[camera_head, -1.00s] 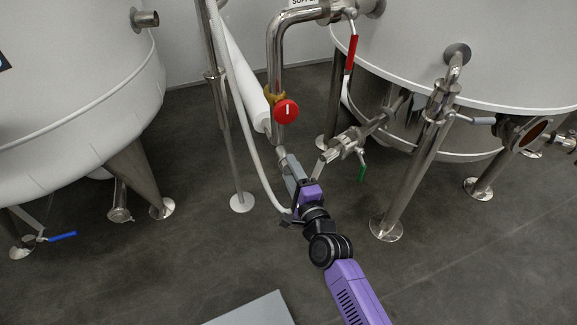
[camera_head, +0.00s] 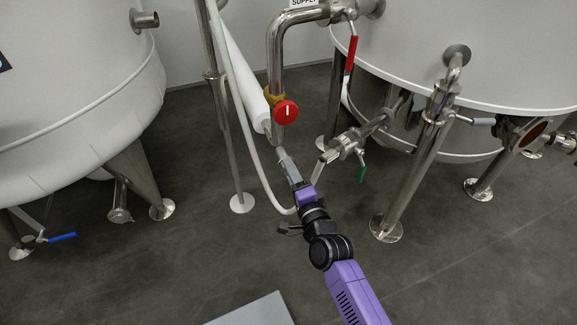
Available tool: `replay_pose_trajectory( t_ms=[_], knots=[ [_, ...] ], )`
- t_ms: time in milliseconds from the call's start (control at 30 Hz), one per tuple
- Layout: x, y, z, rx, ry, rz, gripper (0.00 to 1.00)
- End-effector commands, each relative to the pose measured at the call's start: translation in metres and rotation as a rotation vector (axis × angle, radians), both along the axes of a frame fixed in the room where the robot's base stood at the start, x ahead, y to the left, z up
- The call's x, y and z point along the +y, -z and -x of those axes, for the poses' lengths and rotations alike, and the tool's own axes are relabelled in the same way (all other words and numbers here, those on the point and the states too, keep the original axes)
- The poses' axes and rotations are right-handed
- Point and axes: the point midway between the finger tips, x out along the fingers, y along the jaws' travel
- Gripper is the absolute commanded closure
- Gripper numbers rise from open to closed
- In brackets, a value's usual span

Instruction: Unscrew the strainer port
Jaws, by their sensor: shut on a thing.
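A steel supply pipe (camera_head: 274,60) drops beside the right tank and carries a round red valve knob (camera_head: 285,111) on a brass-coloured body. Its steel lower end (camera_head: 278,136), which looks like the strainer port, sits just below the knob. My gripper (camera_head: 284,158) reaches up to this end from below and is shut on it. The fingers hide most of the contact, so I cannot tell how far the port is turned.
A white hose (camera_head: 251,150) loops down just left of my gripper. A valve with a green handle (camera_head: 362,173) stands close on the right, and a red lever (camera_head: 350,53) is above. Steel tank legs (camera_head: 413,180) stand farther right. The floor in front is mostly open.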

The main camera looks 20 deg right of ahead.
Motion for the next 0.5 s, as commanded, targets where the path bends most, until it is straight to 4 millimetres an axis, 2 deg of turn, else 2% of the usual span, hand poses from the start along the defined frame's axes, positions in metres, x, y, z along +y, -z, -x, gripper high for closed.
replay_pose_trajectory(
  t_ms=[100,367,500],
  knots=[
    [0.0007,-0.0006,-0.0001,-0.001,-0.001,0.064,1.0],
    [0.0006,-0.0008,-0.0001,-0.002,-0.001,0.09,1.0],
    [0.0008,-0.0009,-0.0001,-0.002,-0.001,0.309,1.0]
  ],
)
